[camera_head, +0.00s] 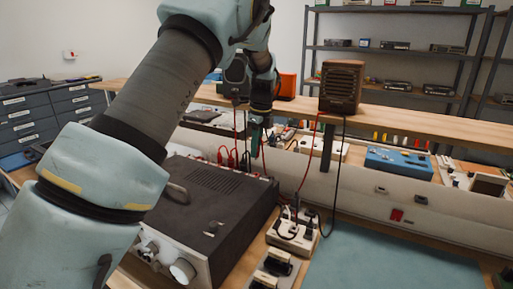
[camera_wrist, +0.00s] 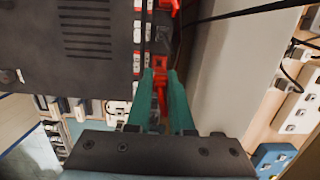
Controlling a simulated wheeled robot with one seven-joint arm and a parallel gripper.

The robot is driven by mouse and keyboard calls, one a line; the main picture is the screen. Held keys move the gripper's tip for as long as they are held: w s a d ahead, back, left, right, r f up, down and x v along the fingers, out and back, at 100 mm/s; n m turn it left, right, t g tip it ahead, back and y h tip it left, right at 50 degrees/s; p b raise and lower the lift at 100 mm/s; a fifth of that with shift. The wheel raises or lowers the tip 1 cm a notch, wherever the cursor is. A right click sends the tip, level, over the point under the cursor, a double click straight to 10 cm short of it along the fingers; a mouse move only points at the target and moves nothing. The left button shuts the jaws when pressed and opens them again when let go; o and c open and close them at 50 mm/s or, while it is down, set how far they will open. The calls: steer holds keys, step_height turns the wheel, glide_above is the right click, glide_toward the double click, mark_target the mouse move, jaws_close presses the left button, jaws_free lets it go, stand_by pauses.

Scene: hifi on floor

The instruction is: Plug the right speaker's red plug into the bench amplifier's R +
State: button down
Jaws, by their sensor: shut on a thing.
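The bench amplifier (camera_head: 215,190) is a dark box with a vented top and a pale front with knobs. It also fills the upper left of the wrist view (camera_wrist: 65,45). My gripper (camera_head: 256,140), with green fingers, is above its back edge. In the wrist view my gripper (camera_wrist: 161,78) is shut on a red plug (camera_wrist: 161,92). Red parts at the amplifier's back edge (camera_wrist: 161,20) lie just beyond the fingertips. The brown right speaker (camera_head: 341,85) stands on the shelf, with a red and a black lead hanging down. The R + label is not readable.
A dark speaker (camera_head: 235,77) stands on the shelf behind my gripper. Red leads (camera_head: 228,156) loop at the amplifier's back. A blue box (camera_head: 398,162) stands further right. The teal mat (camera_head: 385,260) is clear.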

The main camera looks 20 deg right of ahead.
steer(key=shift+f+b, duration=1.6)
steer(key=shift+f, duration=0.7)
steer(key=shift+f, duration=1)
stand_by(2.9)
steer(key=c, duration=0.7)
jaws_free()
steer(key=shift+r, duration=0.1)
steer(key=shift+s+d+r+p, duration=0.15)
steer(key=shift+r+p, duration=0.25)
steer(key=shift+r, duration=2.2)
steer(key=shift+s+d+r+p, duration=0.15)
steer(key=shift+r+p, duration=0.25)
steer(key=shift+r, duration=2.15)
steer(key=shift+s+d+r+p, duration=0.15)
steer(key=shift+r+p, duration=0.25)
steer(key=shift+r, duration=2.2)
